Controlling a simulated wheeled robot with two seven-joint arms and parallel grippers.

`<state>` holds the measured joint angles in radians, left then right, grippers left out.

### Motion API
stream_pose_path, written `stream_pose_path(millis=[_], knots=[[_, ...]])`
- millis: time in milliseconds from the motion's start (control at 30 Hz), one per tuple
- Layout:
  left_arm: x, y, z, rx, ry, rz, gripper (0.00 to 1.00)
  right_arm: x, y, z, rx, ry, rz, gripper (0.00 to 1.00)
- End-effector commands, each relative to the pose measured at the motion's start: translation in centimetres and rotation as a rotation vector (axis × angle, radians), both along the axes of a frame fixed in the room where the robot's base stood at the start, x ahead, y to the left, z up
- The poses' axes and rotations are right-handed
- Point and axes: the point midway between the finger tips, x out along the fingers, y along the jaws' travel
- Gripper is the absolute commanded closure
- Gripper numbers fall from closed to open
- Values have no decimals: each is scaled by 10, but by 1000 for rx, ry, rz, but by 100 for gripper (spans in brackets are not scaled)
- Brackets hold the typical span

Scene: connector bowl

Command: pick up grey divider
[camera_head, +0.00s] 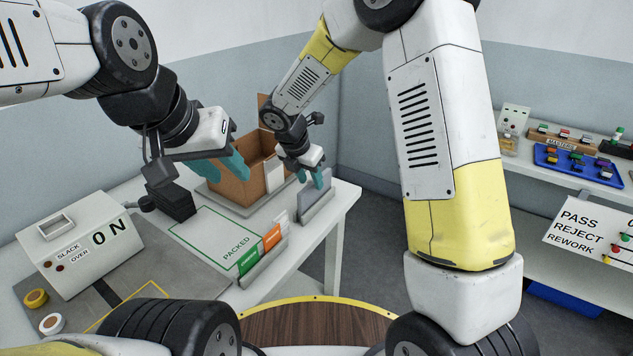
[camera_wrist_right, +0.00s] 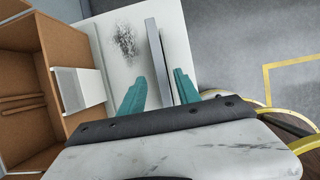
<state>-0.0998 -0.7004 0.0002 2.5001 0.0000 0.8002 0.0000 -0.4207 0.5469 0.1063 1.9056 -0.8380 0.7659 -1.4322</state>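The grey divider (camera_head: 315,205) stands upright in a holder at the right end of the white table. In the right wrist view the grey divider (camera_wrist_right: 158,62) shows as a thin upright panel seen nearly edge-on. My right gripper (camera_head: 315,180) is over it, open, with one teal finger on each side. In the right wrist view the fingers (camera_wrist_right: 160,90) straddle the panel, with a visible gap on both sides.
An open cardboard box (camera_head: 236,190) stands on the table left of my right gripper, a white panel (camera_head: 274,174) at its side. Orange and green cards (camera_head: 271,237) stand in a rack beside the divider. A black block (camera_head: 172,203) and ON machine (camera_head: 80,245) are further left.

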Motion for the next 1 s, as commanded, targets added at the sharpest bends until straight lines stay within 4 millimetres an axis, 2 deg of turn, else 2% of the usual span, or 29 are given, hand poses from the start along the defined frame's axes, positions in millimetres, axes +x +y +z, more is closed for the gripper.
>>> stream_pose_path(millis=[300,600,633,800,833,1000], knots=[[0,0,0,0,0,0,64,16,-14,-39,0,1,-2,61],[0,0,0,0,0,0,64,18,-16,-44,1,-1,-3,61],[0,0,0,0,0,0,64,18,-16,-44,1,-1,-3,63],[0,0,0,0,0,0,64,18,-16,-44,1,-1,-4,96],[0,0,0,0,0,0,64,18,-15,-44,1,-1,-4,100],[0,0,0,0,0,0,64,18,-15,-44,2,-1,-3,100]])
